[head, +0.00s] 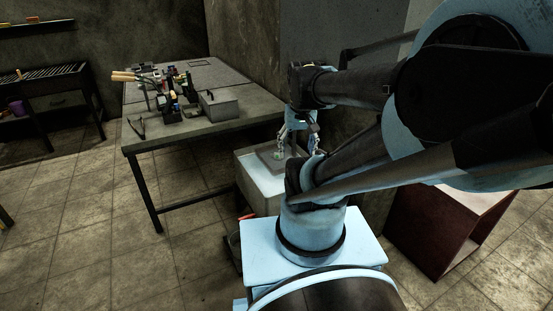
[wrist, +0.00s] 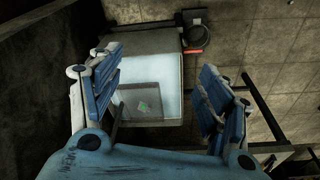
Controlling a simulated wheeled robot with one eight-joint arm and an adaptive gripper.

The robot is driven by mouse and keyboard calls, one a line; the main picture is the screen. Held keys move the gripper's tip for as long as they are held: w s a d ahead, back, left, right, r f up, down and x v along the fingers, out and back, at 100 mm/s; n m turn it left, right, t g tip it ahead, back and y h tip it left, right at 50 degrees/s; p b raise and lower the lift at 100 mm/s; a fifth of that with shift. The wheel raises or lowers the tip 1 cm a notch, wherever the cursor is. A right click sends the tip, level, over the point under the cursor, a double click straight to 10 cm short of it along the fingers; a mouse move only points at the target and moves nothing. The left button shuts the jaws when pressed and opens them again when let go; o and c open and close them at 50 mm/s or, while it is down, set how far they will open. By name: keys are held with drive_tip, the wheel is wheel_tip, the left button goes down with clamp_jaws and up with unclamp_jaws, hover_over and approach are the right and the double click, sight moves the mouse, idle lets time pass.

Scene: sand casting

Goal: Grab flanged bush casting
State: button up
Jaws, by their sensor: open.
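A small greenish piece (wrist: 143,107) lies on a grey square plate or tray (wrist: 124,93) on top of a white block (wrist: 150,68). It may be the flanged bush casting, but it is too small to tell its shape. In the head view the piece is a faint greenish spot (head: 278,155) on the block (head: 262,198). My gripper (wrist: 161,62) is open and empty, its two blue fingers wide apart above the block. In the head view my gripper (head: 299,146) hangs over the block, its fingertips near the plate.
A metal workbench (head: 190,135) with tools and a grey box (head: 219,103) stands left of the block. A dark bucket-like thing (wrist: 198,34) with a red part sits on the floor by the block. A wall rises close behind. A reddish-brown box (head: 440,235) stands at right.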

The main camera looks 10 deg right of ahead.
drive_tip(key=w+r+m, duration=0.1)
drive_tip(key=w+r, duration=0.3)
drive_tip(key=w, duration=0.8)
drive_tip(key=m+g, duration=0.2)
drive_tip(key=m, duration=0.1)
hover_over(276, 156)
drive_tip(key=w, duration=0.1)
wheel_tip(276, 156, down, 25)
drive_tip(key=shift+d, duration=0.1)
drive_tip(key=shift+s+f, duration=0.15)
drive_tip(key=shift+f, duration=2.65)
drive_tip(key=c, duration=1.2)
